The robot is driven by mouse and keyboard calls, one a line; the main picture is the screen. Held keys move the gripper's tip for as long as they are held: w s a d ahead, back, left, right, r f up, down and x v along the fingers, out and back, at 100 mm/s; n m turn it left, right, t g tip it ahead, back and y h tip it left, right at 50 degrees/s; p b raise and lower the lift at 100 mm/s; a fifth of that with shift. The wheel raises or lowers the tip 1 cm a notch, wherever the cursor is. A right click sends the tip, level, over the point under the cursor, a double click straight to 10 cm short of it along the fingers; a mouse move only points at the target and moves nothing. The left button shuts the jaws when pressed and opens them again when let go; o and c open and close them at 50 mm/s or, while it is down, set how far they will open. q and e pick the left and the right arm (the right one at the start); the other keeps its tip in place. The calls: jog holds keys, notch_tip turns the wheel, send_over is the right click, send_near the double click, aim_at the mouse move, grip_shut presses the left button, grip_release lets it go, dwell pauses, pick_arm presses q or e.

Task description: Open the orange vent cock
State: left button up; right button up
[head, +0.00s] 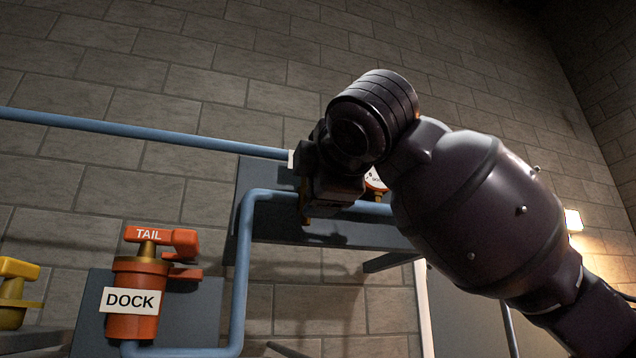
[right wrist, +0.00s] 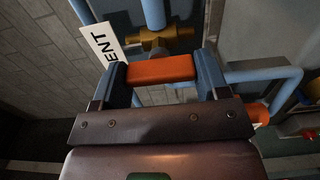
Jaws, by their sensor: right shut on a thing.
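In the right wrist view, the orange vent cock handle (right wrist: 150,72) lies crosswise between the two fingers of my right gripper (right wrist: 161,70), which is shut on it. Behind the handle is a brass valve body (right wrist: 167,38) on a blue pipe. A white label (right wrist: 102,45) beside it shows the letters "ENT"; the rest is cut off or hidden. My left gripper is not in view.
An orange canister (head: 132,322) labelled DOCK, with an orange TAIL handle (head: 150,235), stands at the lower left. A yellow fitting (head: 15,290) is at the left edge.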

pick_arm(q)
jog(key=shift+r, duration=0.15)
pick_arm(e)
jog(key=o, duration=0.9)
jog(key=shift+o, duration=0.2)
pick_arm(q)
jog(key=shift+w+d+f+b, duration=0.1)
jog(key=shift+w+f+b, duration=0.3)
jog(key=shift+b, duration=0.35)
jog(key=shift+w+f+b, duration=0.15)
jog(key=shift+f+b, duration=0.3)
jog(key=shift+b, duration=0.3)
pick_arm(e)
jog(key=v, duration=1.1)
jog(key=shift+w, duration=0.1)
